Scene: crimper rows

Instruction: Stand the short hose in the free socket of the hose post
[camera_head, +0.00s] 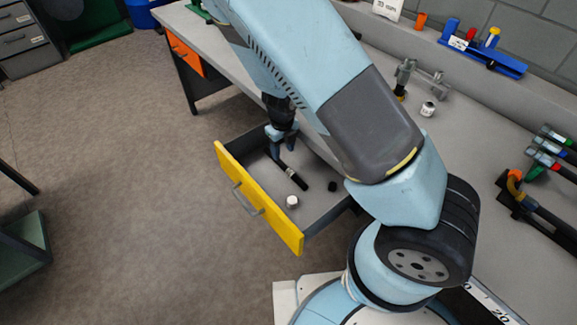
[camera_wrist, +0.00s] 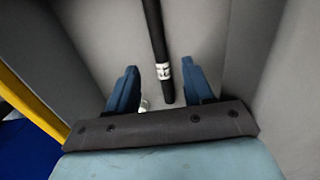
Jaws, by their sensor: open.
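A short black hose (camera_head: 294,174) with a white band lies on the floor of the open drawer (camera_head: 277,228). My gripper (camera_head: 281,150) points down into the drawer at the hose's far end. In the wrist view my gripper (camera_wrist: 159,67) is open. The hose (camera_wrist: 156,35) runs between its two blue fingers, with a gap on each side and its white band near the right finger. I cannot tell for sure which fixture is the hose post, and no free socket can be made out.
The drawer also holds a white cylinder (camera_head: 292,202) and a small black piece (camera_head: 332,186). On the bench (camera_head: 465,135) are a grey fitting (camera_head: 405,75), a white jar (camera_head: 428,108), a blue rack (camera_head: 484,57) and a black holder with coloured-tipped tools (camera_head: 548,152) at right.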

